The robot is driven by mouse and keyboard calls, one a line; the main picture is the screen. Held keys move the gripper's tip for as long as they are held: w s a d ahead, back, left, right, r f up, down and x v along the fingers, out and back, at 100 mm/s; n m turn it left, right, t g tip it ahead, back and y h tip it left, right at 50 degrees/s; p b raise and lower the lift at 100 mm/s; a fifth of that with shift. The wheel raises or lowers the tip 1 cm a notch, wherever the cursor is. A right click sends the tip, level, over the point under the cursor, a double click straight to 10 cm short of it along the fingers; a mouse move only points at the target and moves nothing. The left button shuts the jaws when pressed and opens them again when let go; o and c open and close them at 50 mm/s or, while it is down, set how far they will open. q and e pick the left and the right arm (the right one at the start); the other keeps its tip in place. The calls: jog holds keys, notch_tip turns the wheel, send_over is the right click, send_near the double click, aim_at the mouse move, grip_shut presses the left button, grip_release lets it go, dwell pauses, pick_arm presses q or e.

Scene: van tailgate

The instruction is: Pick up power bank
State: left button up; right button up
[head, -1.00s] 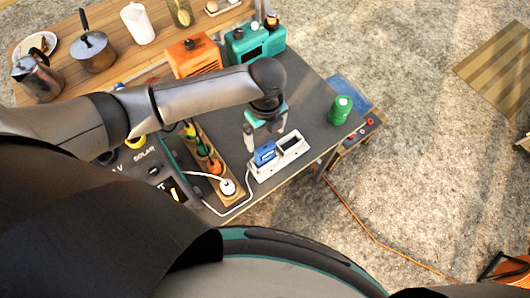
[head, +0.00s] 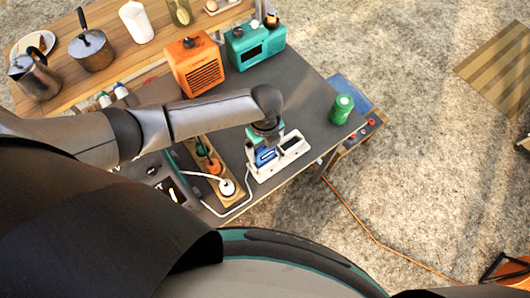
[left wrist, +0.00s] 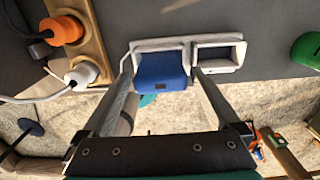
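The blue power bank (head: 265,157) sits in the left slot of a white two-slot dock (head: 262,174) on the grey table. In the left wrist view the power bank (left wrist: 160,68) stands up out of the dock (left wrist: 217,42), and the other slot looks empty. My left gripper (head: 264,147) is right over the power bank. In the left wrist view its two fingers (left wrist: 160,72) stand on either side of the power bank, with narrow gaps visible; it is open. My right gripper is not in view.
A power strip (head: 229,197) with orange and white plugs and a white cable lies left of the dock. A green can (head: 341,109) stands to the right near the table edge. An orange box (head: 194,66) and a teal radio (head: 254,45) stand behind.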

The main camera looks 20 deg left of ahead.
pick_arm(q)
jog(key=c, duration=1.4)
jog(key=shift+o, duration=0.2)
jog(key=shift+r, duration=0.2)
